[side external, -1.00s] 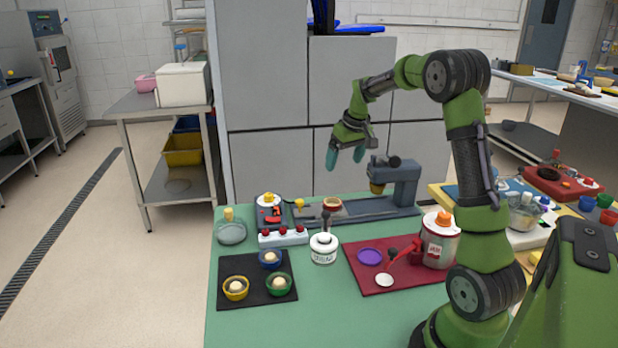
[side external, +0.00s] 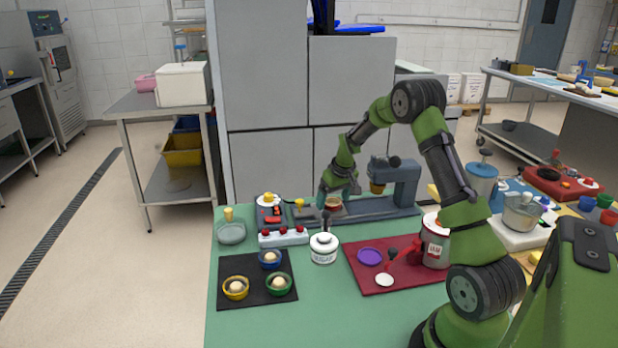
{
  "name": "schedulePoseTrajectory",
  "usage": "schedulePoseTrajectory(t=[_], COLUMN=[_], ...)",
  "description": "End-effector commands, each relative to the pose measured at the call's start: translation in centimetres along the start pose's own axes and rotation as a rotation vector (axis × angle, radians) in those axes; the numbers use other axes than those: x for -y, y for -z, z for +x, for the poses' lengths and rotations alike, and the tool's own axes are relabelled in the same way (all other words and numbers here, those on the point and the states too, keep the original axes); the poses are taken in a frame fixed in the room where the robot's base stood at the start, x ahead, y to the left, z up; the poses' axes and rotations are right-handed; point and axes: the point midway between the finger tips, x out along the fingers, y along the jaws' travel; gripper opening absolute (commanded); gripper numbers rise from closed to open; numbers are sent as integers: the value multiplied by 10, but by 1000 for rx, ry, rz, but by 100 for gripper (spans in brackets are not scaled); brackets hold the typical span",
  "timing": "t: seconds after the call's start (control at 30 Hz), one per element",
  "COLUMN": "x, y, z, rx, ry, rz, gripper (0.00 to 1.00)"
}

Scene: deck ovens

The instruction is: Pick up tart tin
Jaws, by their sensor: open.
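A small round brown tin with a pale filling (side external: 334,205), which looks like the tart tin, sits on the grey-blue rail plate of the press. My gripper (side external: 338,196) is down at this tin with its fingers open, partly hiding it. I cannot tell whether the fingers touch the tin.
The press (side external: 405,182) stands just right of my gripper. A white sugar jar (side external: 323,250) is in front. Yellow, blue and green cups with dough sit on a black mat (side external: 232,264). A red mat (side external: 375,285) holds a jam jar (side external: 436,243) and purple disc (side external: 370,257).

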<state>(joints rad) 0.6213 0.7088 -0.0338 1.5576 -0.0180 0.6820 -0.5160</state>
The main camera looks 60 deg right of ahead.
Motion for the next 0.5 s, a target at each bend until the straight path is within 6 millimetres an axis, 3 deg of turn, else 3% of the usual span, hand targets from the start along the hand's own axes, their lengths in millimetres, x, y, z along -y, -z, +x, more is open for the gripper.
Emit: schedulePoseTrajectory(t=[0.27,0.5], x=[0,0], y=[0,0], z=[4,4], rx=[-1,-1], ry=[0,0], rz=[1,0], gripper=[88,53])
